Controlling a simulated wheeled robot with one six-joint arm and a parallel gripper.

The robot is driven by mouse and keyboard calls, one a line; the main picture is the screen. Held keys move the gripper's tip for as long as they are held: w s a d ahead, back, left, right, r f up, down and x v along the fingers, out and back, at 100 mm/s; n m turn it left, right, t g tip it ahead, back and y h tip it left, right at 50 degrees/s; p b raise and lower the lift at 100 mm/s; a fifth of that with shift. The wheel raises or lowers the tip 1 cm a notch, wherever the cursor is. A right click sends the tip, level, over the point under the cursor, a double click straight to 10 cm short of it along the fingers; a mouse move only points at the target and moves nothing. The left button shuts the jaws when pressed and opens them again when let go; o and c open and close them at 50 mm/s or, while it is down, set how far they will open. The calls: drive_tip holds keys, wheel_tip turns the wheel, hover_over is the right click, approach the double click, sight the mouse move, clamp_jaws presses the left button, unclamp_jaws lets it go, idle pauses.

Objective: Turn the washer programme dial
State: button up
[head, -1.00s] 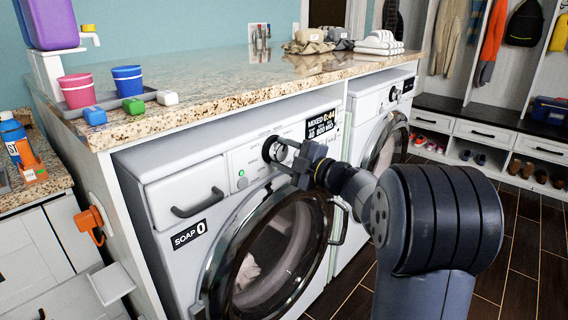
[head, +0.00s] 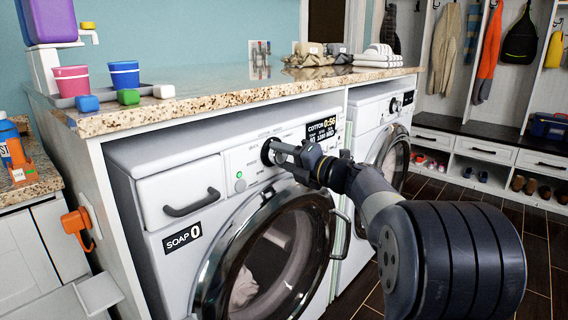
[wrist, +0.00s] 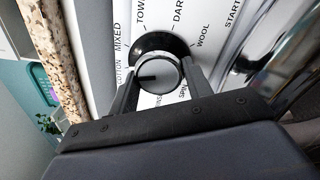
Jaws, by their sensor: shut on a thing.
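The washer programme dial (wrist: 160,76) is a round silver-grey knob with a dark collar. Its dark pointer mark faces left, toward the COTTON label, in the wrist view. Labels including MIXED, DARK and WOOL ring it. In the head view the dial (head: 267,151) is partly hidden by my gripper (head: 282,154). My gripper is shut on the dial, with one finger on each side in the wrist view. The left washer (head: 160,165) has a display (head: 321,130) reading COTTON 0:56. Its round door (head: 270,255) is closed.
A granite counter (head: 230,90) overhangs the machines just above the dial. A start button (head: 240,186) with a green light sits left below it. A soap drawer (head: 180,192) is at the left, a second machine (head: 375,120) at the right. Cups (head: 125,74) stand on the counter.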

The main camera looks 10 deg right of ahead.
drive_tip(key=shift+f+n, duration=0.1)
drive_tip(key=shift+n, duration=0.4)
drive_tip(key=o, duration=1)
drive_tip(key=p+v, duration=0.1)
drive_tip(key=v, duration=0.9)
drive_tip(key=shift+s+d, duration=0.25)
drive_tip(key=shift+d, duration=0.05)
drive_tip(key=b+x, duration=0.1)
drive_tip(key=x, duration=0.9)
drive_tip(key=shift+s, duration=0.1)
drive_tip(key=shift+w+a, duration=0.35)
drive_tip(key=shift+w, duration=0.05)
